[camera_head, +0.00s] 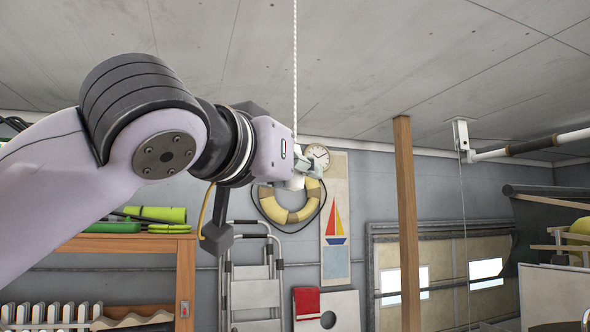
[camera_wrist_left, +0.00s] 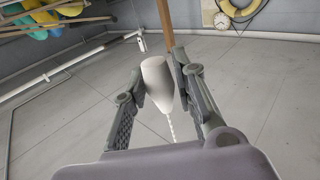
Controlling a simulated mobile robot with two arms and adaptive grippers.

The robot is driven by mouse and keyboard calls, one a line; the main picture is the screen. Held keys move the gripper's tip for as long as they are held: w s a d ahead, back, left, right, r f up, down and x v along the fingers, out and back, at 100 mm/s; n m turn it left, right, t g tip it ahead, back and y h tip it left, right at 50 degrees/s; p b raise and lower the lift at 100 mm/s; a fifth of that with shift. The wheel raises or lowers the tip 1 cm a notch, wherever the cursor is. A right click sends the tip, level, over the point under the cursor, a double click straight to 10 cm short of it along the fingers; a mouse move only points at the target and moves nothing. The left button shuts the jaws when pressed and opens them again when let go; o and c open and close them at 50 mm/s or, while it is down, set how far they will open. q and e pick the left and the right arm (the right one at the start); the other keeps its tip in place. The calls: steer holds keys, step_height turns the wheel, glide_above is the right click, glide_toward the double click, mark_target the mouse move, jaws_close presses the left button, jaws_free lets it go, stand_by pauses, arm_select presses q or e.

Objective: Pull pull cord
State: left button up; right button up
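The pull cord (camera_head: 295,60) hangs from the ceiling as a thin white twisted line. A white tapered handle (camera_head: 294,183) is at its lower end, partly covered by my gripper. My left gripper (camera_head: 308,166) is at the handle, with its fingers around it. In the left wrist view the handle (camera_wrist_left: 158,80) is between the two fingers of my left gripper (camera_wrist_left: 160,78), which are close against its sides. The cord (camera_wrist_left: 172,126) runs from the handle's narrow end behind the gripper body. My right gripper is not in view.
A wooden post (camera_head: 407,220) stands right of my gripper. A life ring (camera_head: 290,203), a clock (camera_head: 317,156) and a sailboat picture (camera_head: 335,225) are on the back wall. A stepladder (camera_head: 253,285) stands below. A wooden shelf (camera_head: 185,262) is at left.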

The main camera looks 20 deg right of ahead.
arm_select(q)
jaws_close()
steer(key=shift+f, duration=0.1)
